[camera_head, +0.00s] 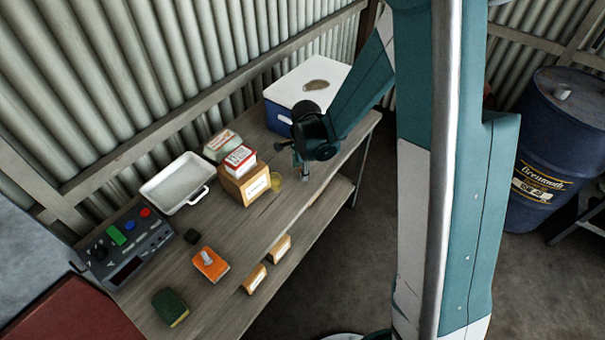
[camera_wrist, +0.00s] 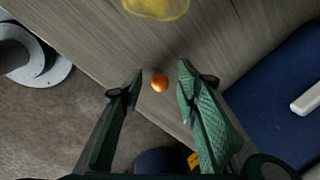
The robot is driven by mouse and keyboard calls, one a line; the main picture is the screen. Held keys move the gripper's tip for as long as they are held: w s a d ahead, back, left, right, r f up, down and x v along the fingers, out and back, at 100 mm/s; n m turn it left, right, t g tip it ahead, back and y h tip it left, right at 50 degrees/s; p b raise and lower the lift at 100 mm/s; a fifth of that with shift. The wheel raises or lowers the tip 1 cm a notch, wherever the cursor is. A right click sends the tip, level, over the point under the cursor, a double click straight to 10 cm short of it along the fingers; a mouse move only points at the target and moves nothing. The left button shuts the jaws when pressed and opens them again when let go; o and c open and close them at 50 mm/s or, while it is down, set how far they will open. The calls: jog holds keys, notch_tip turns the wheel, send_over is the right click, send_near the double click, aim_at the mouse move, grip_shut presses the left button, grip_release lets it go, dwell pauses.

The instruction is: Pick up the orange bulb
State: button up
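The orange bulb (camera_wrist: 159,82) is a small round orange thing on the wooden bench, close to its edge, in the wrist view. I cannot make it out in the head view, where my gripper and arm cover that part. My gripper (camera_wrist: 161,74) is open, with one green finger to each side of the bulb in the picture. No contact with the bulb shows, and I cannot tell how far the fingertips are above the bench. In the head view my gripper (camera_head: 303,174) points down over the bench's right part.
A yellow see-through item (camera_wrist: 157,7) lies near the bulb. A blue cooler with a white lid (camera_head: 302,82) stands behind my gripper. A cardboard box (camera_head: 243,187) with cartons on top is to the left. The bench edge (camera_head: 316,209) is close by.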

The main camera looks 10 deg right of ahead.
jog(key=shift+w+f, duration=0.15)
jog(key=shift+f, duration=0.7)
jog(key=c, duration=0.7)
jog(key=shift+c, duration=0.2)
